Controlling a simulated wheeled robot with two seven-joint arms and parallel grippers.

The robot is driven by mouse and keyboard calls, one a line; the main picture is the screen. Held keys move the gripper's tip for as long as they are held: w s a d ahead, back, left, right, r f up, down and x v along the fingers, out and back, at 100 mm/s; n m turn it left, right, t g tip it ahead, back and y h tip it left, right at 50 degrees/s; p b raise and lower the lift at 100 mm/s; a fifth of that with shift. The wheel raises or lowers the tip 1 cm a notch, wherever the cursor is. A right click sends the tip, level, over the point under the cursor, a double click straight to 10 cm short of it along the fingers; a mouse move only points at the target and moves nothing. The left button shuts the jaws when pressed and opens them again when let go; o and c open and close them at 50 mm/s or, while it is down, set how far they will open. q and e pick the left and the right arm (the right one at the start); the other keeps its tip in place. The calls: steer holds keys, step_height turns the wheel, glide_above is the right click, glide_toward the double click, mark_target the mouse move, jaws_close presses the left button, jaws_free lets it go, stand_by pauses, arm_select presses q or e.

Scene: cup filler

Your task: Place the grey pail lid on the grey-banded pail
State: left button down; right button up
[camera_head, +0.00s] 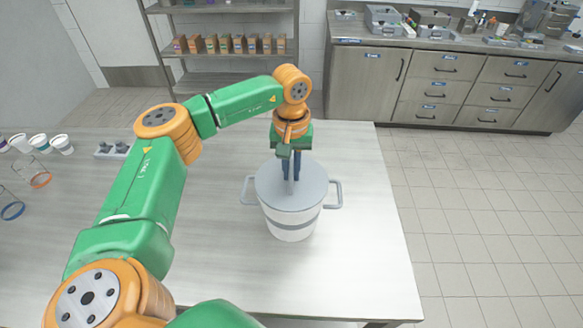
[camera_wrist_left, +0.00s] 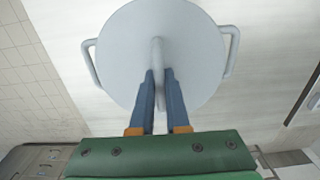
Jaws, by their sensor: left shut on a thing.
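The white grey-banded pail (camera_head: 292,226) stands upright on the table near its right end, with a grey handle on each side. The grey lid (camera_head: 310,188) covers the pail's top in the head view; whether it is fully seated I cannot tell. In the left wrist view the round lid (camera_wrist_left: 195,60) hides the pail's body, and the pail's two handles show at either side. My left gripper (camera_head: 291,175) points down over the lid, its blue fingers shut on the lid's upright grip (camera_wrist_left: 157,60). My right gripper is not in view.
The table (camera_head: 360,240) is clear around the pail, and its right edge is close. Several small cups (camera_head: 62,144), wire ring stands (camera_head: 40,180) and a grey block (camera_head: 112,150) are at the left. Shelves and counters stand behind.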

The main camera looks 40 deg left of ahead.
mark_target(291, 169)
arm_select(q)
steer(key=c, duration=0.9)
jaws_free()
step_height(291, 169, up, 12)
steer(key=shift+r+b, duration=0.1)
steer(key=shift+b, duration=0.3)
steer(key=shift+s, duration=0.1)
